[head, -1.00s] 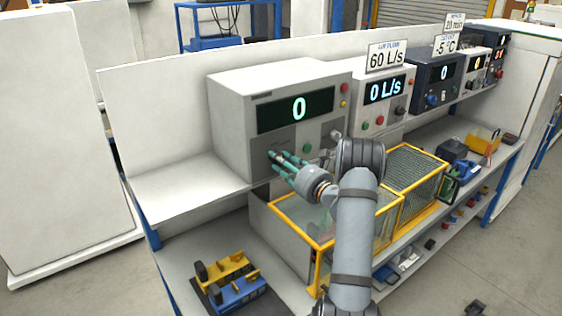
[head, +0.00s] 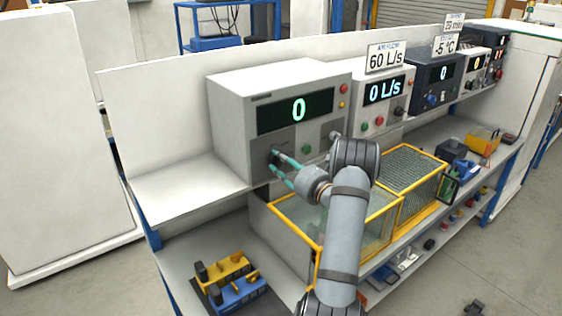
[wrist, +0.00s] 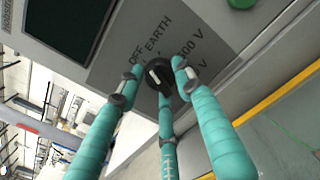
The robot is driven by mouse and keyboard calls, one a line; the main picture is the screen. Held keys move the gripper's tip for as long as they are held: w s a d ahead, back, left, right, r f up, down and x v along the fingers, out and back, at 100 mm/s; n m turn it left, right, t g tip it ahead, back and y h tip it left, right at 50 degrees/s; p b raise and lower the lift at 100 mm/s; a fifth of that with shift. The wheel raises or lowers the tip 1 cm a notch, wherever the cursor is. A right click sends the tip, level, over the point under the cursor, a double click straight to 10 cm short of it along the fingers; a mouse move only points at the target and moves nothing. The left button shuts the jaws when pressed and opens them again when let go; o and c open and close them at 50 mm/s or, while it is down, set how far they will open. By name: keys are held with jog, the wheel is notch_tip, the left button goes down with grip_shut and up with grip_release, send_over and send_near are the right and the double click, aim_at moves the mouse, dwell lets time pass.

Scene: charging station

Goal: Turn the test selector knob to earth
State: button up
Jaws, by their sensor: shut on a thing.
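The test selector knob (wrist: 158,75) is black with a white pointer mark, on a dark grey panel. Labels around it read OFF, EARTH (wrist: 158,36), 500 V and another ending in V. The white mark lies toward the OFF side of the knob; its exact setting is hard to tell. My gripper (wrist: 155,80) has three teal fingers, shut around the knob with their tips at its sides. In the head view my gripper (head: 274,161) is at the lower left of the large grey tester (head: 230,125), whose display reads 0. The knob is mostly hidden there.
A green button (head: 306,149) sits right of the knob on the tester. A yellow-framed mesh enclosure (head: 385,207) stands below my arm. More instruments line the shelf to the right. The shelf on the left (head: 185,185) is clear.

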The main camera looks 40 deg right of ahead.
jog(key=m, duration=0.1)
jog(key=m+p, duration=0.1)
jog(key=m, duration=0.2)
jog(key=shift+d+r+m+p, duration=0.1)
jog(key=shift+r+m+p, duration=0.15)
jog(key=shift+m+p, duration=0.15)
dwell(0.4)
jog(key=o, duration=1.1)
jog(key=shift+f, duration=0.15)
jog(key=shift+o, duration=0.2)
jog(key=s, duration=1.2)
jog(key=shift+a, duration=0.3)
